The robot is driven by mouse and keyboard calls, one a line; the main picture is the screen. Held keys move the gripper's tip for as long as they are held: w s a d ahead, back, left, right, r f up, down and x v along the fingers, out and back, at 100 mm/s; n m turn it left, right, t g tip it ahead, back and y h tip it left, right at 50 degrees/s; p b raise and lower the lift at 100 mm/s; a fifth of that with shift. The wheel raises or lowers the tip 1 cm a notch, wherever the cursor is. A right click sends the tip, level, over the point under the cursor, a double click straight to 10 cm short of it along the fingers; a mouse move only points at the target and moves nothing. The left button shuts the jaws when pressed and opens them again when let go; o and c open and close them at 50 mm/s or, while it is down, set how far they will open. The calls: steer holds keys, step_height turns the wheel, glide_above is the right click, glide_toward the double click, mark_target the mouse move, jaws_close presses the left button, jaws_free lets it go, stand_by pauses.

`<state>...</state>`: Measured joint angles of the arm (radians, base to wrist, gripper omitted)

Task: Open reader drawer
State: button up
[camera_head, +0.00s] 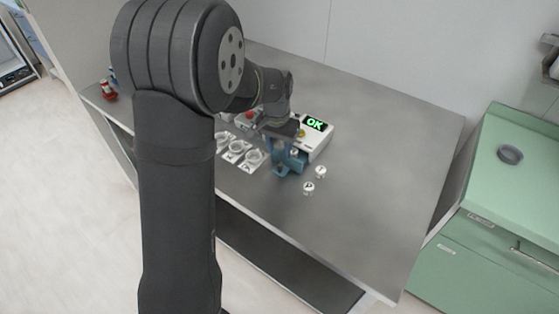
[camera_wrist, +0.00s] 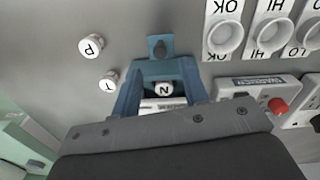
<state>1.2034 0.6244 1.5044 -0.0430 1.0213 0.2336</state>
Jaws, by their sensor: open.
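The reader (camera_head: 319,143) is a white box on the grey table with a green lit "OK" screen. A blue drawer tab with a dark knob (camera_wrist: 160,47) shows at the top of the wrist view, in front of the reader; the tab also shows in the head view (camera_head: 281,171). My gripper (camera_wrist: 163,74) is over the drawer area, its blue fingers apart. A white round cap marked N (camera_wrist: 164,89) shows between them. The similar blues make it hard to tell fingers from drawer, and how far the drawer stands out. No grip on the knob shows.
Two loose white caps, P (camera_wrist: 91,46) and T (camera_wrist: 109,81), stand beside the drawer. White cards with round cups (camera_wrist: 224,37) lie on its other side. A white box with a red button (camera_wrist: 277,105) is close by. A green cabinet (camera_head: 510,160) stands at right.

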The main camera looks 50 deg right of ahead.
mark_target(280, 164)
step_height(280, 164, down, 6)
steer(key=shift+s+r, duration=0.1)
steer(key=shift+r, duration=0.05)
jaws_close()
